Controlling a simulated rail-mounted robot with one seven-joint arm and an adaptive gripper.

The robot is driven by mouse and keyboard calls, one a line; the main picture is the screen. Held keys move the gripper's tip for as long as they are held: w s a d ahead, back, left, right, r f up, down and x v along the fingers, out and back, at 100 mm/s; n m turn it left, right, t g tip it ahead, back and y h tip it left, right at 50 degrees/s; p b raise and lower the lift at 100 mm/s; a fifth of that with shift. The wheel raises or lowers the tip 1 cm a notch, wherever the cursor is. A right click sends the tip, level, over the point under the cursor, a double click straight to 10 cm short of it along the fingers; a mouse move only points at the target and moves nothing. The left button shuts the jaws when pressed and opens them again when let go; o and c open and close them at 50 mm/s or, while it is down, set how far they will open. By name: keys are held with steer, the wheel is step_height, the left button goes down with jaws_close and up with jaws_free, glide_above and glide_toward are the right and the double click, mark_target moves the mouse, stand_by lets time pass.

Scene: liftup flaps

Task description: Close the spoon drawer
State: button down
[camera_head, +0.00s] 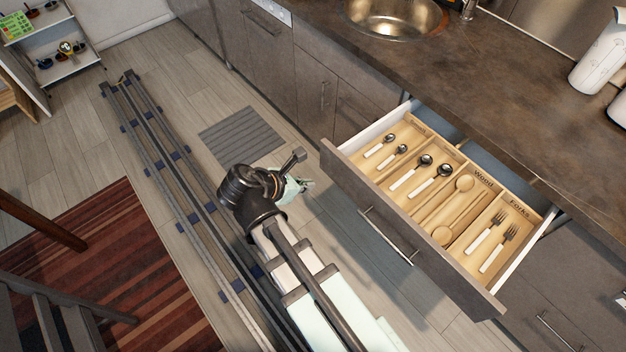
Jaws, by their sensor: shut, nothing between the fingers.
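The spoon drawer (408,232) stands pulled well out from the counter, with a dark grey front and a bar handle (387,237). Inside is a wooden cutlery tray (428,207) holding spoons (411,172), wooden utensils (453,212) and forks (487,230) in separate compartments. My gripper (303,186) is shut and empty, over the floor to the left of the drawer front and apart from it. My arm partly hides its fingers.
A dark countertop (500,85) with a round sink (395,14) runs above the cabinets. Rails (165,165) cross the floor at left, beside a striped red rug (120,260). A grey mat (240,136) lies beyond my gripper. The floor before the drawer front is clear.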

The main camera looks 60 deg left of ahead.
mark_target(340, 176)
steer(key=shift+w+a+f+p, duration=0.1)
steer(key=shift+w+f+p, duration=0.15)
steer(key=shift+w+f, duration=1.05)
steer(key=shift+w+a+f+p, duration=0.15)
steer(key=shift+w+f+p, duration=0.3)
steer(key=shift+w, duration=1.45)
steer(key=shift+w+a+f+p, duration=0.1)
steer(key=shift+w+f, duration=0.95)
steer(key=shift+w, duration=0.55)
